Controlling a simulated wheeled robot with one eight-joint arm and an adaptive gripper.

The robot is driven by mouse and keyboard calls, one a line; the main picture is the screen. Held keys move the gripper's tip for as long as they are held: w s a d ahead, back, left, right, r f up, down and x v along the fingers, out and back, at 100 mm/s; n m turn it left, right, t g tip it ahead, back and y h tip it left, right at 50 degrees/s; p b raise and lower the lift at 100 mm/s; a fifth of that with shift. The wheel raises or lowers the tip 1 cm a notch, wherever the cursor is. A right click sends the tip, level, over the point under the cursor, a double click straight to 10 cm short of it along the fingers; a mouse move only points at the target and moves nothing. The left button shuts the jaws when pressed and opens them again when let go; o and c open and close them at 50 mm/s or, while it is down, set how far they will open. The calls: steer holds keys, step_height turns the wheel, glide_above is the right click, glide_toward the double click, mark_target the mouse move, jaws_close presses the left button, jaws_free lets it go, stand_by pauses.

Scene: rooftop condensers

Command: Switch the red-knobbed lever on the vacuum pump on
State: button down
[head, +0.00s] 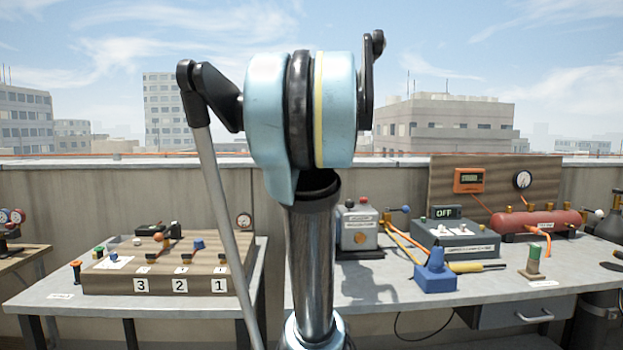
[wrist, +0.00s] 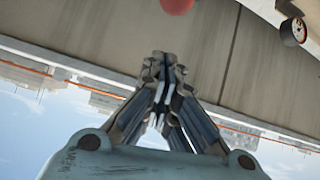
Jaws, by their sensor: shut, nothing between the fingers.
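In the head view a grey box-shaped unit (head: 358,238), probably the vacuum pump, stands on the right table just right of my arm. It has a dark top with a small red knob (head: 365,202) and a dark knob beside it; its label is too small to read surely. The lever's position cannot be made out. In the wrist view my gripper (wrist: 160,92) is shut and empty in the air. A red rounded thing (wrist: 176,5) is cut by the top edge, apart from the fingers; I cannot tell whether it is the lever's knob. My gripper does not show in the head view.
A wooden console (head: 165,275) numbered 3, 2, 1 sits on the left table. Right of the unit are a grey box with an OFF display (head: 447,212), a blue block (head: 435,275) and a red tank (head: 540,224). A gauge (wrist: 293,31) shows in the wrist view.

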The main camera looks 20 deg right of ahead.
steer(key=v, duration=0.8)
steer(key=shift+s+f, duration=0.15)
steer(key=shift+f, duration=0.05)
steer(key=shift+a, duration=0.1)
